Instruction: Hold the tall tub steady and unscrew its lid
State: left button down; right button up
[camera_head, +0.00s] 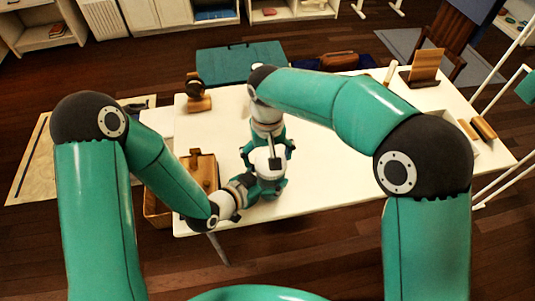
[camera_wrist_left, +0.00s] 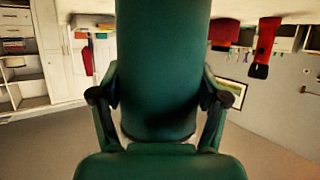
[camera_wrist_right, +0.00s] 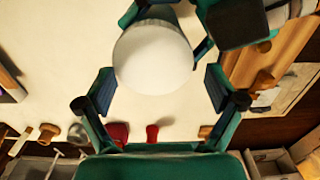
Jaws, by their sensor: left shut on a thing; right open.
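The tall tub shows in the left wrist view as a dark green upright cylinder (camera_wrist_left: 163,60) filling the middle. My left gripper (camera_wrist_left: 160,78) is shut on its sides, one finger on each side. In the right wrist view the tub's round white lid (camera_wrist_right: 153,57) faces the camera. My right gripper (camera_wrist_right: 159,84) is open, its fingers on either side of the lid with a visible gap at the right finger. In the head view my right gripper (camera_head: 270,150) is above my left gripper (camera_head: 268,183) near the table's front, and together they hide most of the tub.
A white table (camera_head: 345,150) has clear room right of the grippers. A wooden box (camera_head: 200,172) stands close by at the left front. A brown object (camera_head: 197,97) sits at the back left, a wooden stand (camera_head: 424,68) at the back right. Wooden pieces (camera_head: 482,128) lie at the right.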

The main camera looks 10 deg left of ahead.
jog(key=shift+f, duration=0.15)
grip_shut()
jog(key=shift+f, duration=0.1)
jog(key=shift+s, duration=0.1)
jog(key=n, duration=0.3)
jog(key=shift+s, duration=0.1)
dwell(0.3)
jog(key=shift+r, duration=0.3)
jog(key=shift+a+r, duration=0.1)
jog(key=shift+r, duration=1.05)
